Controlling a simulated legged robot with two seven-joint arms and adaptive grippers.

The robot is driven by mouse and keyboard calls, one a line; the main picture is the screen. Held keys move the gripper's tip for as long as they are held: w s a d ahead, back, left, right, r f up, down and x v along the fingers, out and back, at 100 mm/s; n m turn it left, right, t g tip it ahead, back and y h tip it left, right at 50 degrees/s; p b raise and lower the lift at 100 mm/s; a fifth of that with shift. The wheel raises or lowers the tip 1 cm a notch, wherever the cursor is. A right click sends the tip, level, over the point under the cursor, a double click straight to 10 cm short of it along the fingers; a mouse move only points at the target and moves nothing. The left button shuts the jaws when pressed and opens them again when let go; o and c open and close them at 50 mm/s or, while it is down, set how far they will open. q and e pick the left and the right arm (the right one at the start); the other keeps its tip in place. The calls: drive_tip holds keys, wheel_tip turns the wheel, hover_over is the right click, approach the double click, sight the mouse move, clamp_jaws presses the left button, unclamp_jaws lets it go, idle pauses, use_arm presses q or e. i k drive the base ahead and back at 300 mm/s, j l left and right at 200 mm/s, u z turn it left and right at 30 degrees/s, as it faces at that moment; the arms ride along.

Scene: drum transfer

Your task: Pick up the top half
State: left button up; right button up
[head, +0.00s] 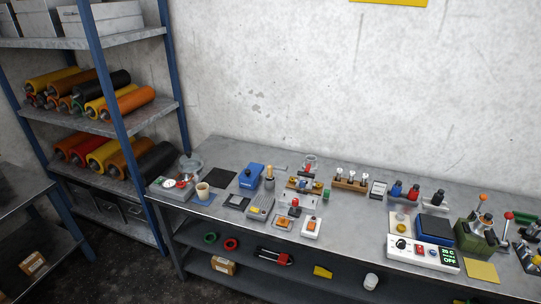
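Neither of my grippers shows in the head view. I cannot tell which thing is the top half. Coloured rolls, yellow, orange, red and black, lie on two levels of the blue-framed shelf (100,124) at the left. The grey workbench (350,262) carries many small devices. Among them are a blue box-shaped device (250,176), a white control box with a dial and a green display (421,251), and a green device with levers (477,236) at the right.
A beige cup (202,191) stands near the bench's left end. A yellow square (481,270) lies near its front right edge. A lower shelf under the bench holds a cardboard box (223,265) and coloured rings. Bare bench top shows along the back wall.

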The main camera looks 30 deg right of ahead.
sight(306, 179)
drive_tip(key=z, duration=1.25)
